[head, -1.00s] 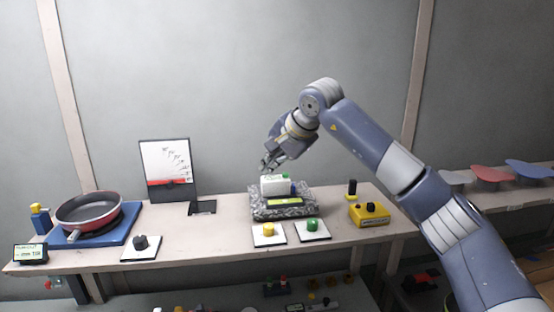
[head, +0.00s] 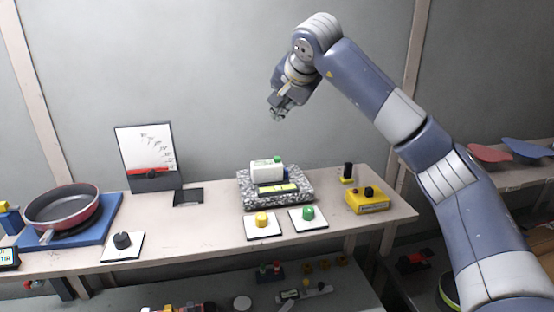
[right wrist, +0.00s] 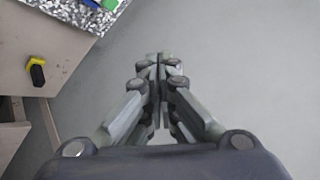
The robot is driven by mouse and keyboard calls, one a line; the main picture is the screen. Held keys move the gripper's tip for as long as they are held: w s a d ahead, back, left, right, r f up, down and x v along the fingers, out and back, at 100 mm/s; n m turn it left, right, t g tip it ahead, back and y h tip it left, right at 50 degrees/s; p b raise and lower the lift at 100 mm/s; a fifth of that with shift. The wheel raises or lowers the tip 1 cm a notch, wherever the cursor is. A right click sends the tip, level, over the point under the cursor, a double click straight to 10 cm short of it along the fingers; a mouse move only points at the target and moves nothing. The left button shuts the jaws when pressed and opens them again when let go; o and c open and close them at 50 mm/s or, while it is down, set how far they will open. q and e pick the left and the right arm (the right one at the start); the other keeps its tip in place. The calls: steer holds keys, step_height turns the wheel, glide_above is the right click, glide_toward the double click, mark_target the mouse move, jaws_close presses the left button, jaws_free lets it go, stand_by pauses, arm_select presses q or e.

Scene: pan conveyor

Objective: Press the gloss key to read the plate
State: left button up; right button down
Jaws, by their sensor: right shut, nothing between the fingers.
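A white block-shaped instrument (head: 266,171) sits on a speckled grey stone slab (head: 305,193) on the bench. A small green key (head: 278,159) stands on its top and a blue part (head: 286,174) shows at its right. A yellow-edged display (head: 278,189) lies in front of it. My right gripper (head: 277,115) is shut and empty, in the air well above the slab, touching nothing. In the right wrist view its closed fingers (right wrist: 158,60) point at bare grey background, and green and blue bits show at the top left. My left gripper is not in view.
Yellow (head: 262,219) and green (head: 308,213) knobs stand on white plates in front of the slab. A yellow box (head: 367,201) is at right. A red pan (head: 60,205), a black knob (head: 122,240) and a dial board (head: 148,152) are at left.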

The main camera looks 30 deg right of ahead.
steer(key=b, duration=0.6)
glide_above(277, 159)
steer(key=d, duration=0.1)
steer(key=f, duration=0.7)
steer(key=shift+w+d+f, duration=0.2)
steer(key=shift+w+f, duration=0.05)
steer(key=shift+f, duration=0.4)
steer(key=shift+f+b, duration=0.3)
steer(key=shift+f, duration=0.05)
steer(key=shift+f, duration=0.6)
stand_by(0.6)
steer(key=shift+r+p, duration=0.75)
steer(key=shift+r, duration=0.25)
